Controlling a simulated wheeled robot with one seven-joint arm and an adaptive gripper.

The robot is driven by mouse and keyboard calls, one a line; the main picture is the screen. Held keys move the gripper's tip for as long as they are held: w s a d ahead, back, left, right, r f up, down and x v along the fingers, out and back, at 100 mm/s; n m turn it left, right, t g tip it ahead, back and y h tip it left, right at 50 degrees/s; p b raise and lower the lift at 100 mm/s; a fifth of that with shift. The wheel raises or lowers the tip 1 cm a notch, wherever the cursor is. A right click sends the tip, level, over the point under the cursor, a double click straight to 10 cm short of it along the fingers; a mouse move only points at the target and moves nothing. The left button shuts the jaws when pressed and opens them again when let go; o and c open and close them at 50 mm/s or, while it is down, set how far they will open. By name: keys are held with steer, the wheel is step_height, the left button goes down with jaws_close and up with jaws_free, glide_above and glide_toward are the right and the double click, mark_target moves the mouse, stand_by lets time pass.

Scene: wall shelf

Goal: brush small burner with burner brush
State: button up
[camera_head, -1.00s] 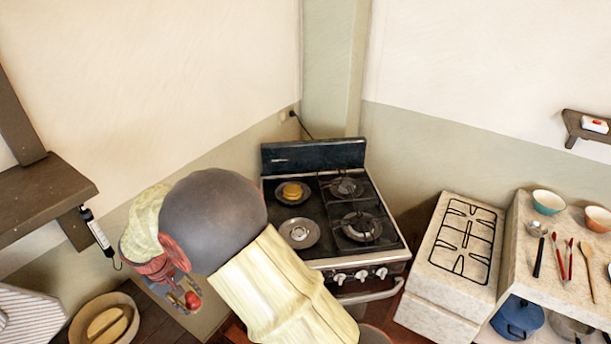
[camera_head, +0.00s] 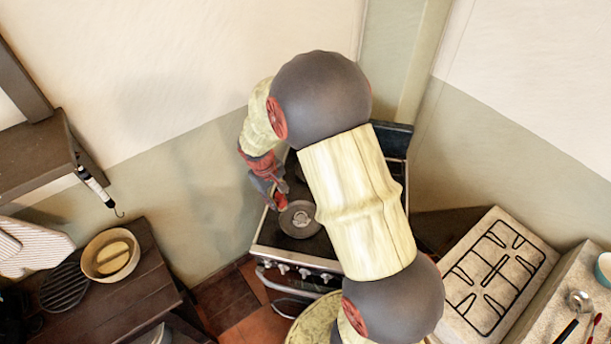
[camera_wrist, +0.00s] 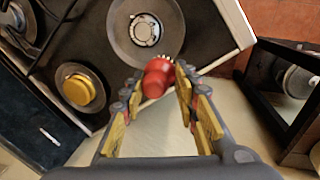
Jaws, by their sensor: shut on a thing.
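The stove (camera_head: 290,254) stands in the corner. Its front-left burner, a round grey plate with a pale metal centre (camera_head: 301,219), also shows at the top of the wrist view (camera_wrist: 147,31). My gripper (camera_head: 273,194) is over the stove's left side, just left of this burner. In the wrist view my gripper (camera_wrist: 154,88) is shut on the red burner brush (camera_wrist: 157,78). Pale bristles show at its far end, by the burner plate's near edge; contact cannot be told. A burner with a yellow cap (camera_wrist: 80,90) is left in the wrist view; my arm hides most of the stove top's right side.
A wooden table (camera_head: 140,291) at the left holds a bowl (camera_head: 92,262) and a round black grate (camera_head: 65,288). A shelf (camera_head: 35,165) is on the left wall. A pale counter with a black grate (camera_head: 492,275) stands to the right.

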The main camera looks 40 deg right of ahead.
steer(key=s+d+r+p, duration=0.4)
steer(key=s+d+p, duration=0.1)
steer(key=d, duration=0.2)
steer(key=f+b, duration=0.1)
steer(key=f, duration=0.1)
steer(key=f+b, duration=0.1)
steer(key=b, duration=0.1)
steer(key=f+b, duration=0.1)
steer(key=f, duration=0.1)
steer(key=shift+s+a+f, duration=0.2)
steer(key=shift+s+f, duration=0.05)
steer(key=shift+f, duration=0.05)
steer(key=shift+a, duration=0.1)
